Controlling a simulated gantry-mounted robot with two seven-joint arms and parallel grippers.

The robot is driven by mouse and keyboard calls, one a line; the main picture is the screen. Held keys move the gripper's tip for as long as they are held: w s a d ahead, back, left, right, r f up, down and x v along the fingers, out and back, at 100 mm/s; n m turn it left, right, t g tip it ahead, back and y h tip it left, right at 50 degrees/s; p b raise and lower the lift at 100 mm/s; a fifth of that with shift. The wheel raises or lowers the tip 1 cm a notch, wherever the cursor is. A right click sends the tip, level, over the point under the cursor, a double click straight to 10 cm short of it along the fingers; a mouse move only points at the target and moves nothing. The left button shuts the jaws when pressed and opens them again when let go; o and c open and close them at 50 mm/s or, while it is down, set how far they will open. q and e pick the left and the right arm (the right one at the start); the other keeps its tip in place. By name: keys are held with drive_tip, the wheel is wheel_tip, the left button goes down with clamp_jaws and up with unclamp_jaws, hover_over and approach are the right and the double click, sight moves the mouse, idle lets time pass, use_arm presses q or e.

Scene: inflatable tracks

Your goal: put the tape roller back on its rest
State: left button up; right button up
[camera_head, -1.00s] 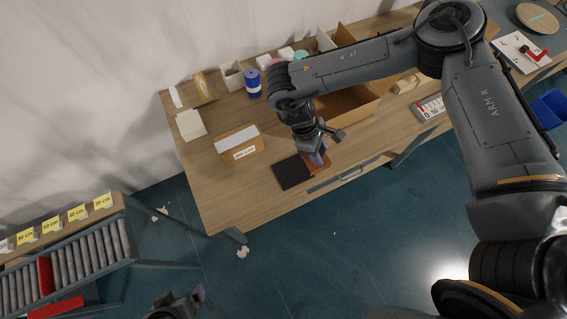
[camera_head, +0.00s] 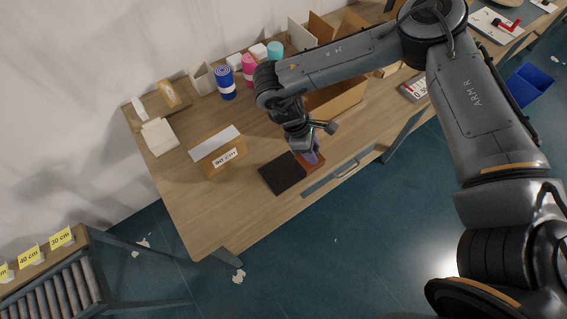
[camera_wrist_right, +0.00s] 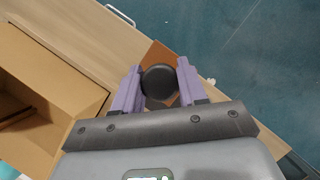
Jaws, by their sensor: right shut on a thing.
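My right gripper (camera_head: 313,153) is low over the front edge of the workbench, pointing down. In the right wrist view its two purple fingers (camera_wrist_right: 159,72) are shut on a black round-topped thing, which I take to be the tape roller (camera_wrist_right: 159,83). Its lower part is hidden. A reddish-brown pad (camera_head: 318,163), perhaps the rest, lies right under the gripper and also shows in the wrist view (camera_wrist_right: 158,54). I cannot tell whether the roller touches it. A black square pad (camera_head: 282,175) adjoins it on the left. My left gripper is out of view.
A box labelled 90 cm (camera_head: 216,152) stands left of the black pad. An open cardboard box (camera_head: 338,98) stands close behind the gripper. Blue (camera_head: 225,84) and pink (camera_head: 249,68) rolls stand at the back. The bench's front left is clear.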

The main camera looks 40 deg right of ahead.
drive_tip(key=shift+w+a+f+b, duration=0.4)
drive_tip(key=shift+w+a+f, duration=0.6)
drive_tip(key=shift+f, duration=0.5)
drive_tip(key=shift+w+a+f+b, duration=0.4)
drive_tip(key=shift+w+a+f, duration=0.25)
drive_tip(key=shift+w+f, duration=0.65)
drive_tip(key=shift+w+a+f+b, duration=0.4)
drive_tip(key=shift+w+a+f, duration=0.5)
drive_tip(key=shift+f, duration=0.75)
drive_tip(key=shift+w+d+f, duration=0.1)
drive_tip(key=shift+f, duration=0.05)
drive_tip(key=o, duration=0.9)
drive_tip(key=shift+o, duration=0.2)
drive_tip(key=p+v, duration=0.2)
drive_tip(key=v, duration=1)
